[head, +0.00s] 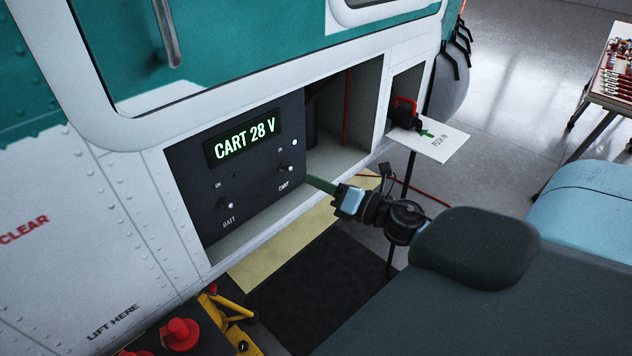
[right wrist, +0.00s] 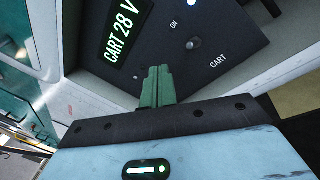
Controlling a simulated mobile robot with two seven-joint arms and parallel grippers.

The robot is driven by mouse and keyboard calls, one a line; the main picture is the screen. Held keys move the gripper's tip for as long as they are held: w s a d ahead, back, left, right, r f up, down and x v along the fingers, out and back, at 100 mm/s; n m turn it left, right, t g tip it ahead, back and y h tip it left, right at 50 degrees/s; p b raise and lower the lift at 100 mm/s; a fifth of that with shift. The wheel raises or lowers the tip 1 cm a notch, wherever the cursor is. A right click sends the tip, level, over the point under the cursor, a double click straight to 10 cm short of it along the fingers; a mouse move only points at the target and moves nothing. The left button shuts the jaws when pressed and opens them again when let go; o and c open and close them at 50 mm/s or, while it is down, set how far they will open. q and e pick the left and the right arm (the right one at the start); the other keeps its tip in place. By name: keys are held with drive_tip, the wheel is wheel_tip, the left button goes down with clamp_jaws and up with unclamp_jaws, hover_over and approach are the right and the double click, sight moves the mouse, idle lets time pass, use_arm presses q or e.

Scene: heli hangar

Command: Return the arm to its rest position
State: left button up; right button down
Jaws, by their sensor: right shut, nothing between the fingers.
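My right gripper (head: 320,184) is at the lower right corner of a dark switch panel (head: 190,165) in the helicopter's side. Its green fingers are shut and empty, and they also show in the right wrist view (right wrist: 157,88), in front of the panel. The panel display (head: 243,141) reads CART 28 V. The CART switch (head: 285,169) is just above and left of the fingertips, with a lit white light (head: 294,142) above it. The BATT switch (head: 227,205) is lower left. I cannot tell whether the fingers touch the panel. My left gripper is not in view.
A tool cart (head: 612,75) is at the far right. Open floor (head: 530,60) lies behind.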

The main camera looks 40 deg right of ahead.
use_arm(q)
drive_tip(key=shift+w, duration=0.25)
